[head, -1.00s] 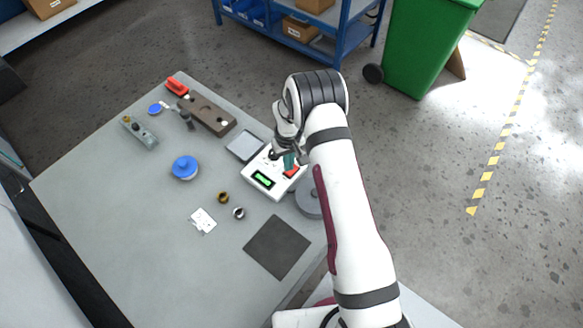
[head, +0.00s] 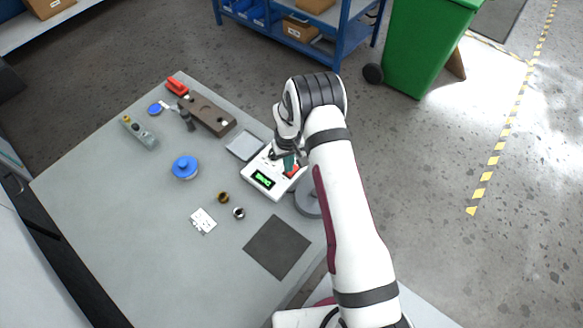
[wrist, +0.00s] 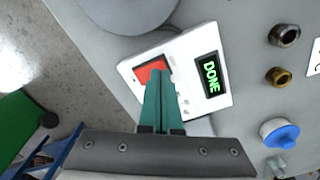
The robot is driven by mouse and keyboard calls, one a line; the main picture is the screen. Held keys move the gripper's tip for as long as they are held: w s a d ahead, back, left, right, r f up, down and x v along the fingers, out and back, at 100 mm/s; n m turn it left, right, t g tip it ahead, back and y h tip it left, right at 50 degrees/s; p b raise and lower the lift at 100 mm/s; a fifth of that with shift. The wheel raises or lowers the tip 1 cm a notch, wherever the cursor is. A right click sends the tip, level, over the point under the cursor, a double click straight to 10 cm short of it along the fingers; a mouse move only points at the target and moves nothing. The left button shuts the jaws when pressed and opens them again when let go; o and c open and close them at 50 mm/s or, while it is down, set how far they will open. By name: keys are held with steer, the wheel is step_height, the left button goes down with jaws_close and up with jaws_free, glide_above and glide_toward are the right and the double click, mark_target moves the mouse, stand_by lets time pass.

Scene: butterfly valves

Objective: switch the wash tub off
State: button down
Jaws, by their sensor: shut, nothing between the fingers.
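The wash tub, a white box (head: 257,190), stands near the right edge of the grey table. Its small display (wrist: 209,73) reads "DONE" in green letters on black. Its red switch (wrist: 147,71) is at the other end of the same face and also shows in the head view (head: 292,171). My gripper (wrist: 157,72) is shut, with nothing between its teal fingers. The fingertips are over the red switch and cover part of it. I cannot tell whether they touch it or which way the switch is tipped.
A grey round object (head: 308,200) stands right beside the wash tub. A light grey square plate (head: 246,146) lies behind it. Brass (head: 223,197) and steel (head: 239,213) rings, a blue-topped part (head: 185,167) and a dark mat (head: 277,246) are nearby. The left-front table is clear.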

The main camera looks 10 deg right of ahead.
steer(key=shift+f, duration=0.55)
steer(key=shift+r, duration=3.55)
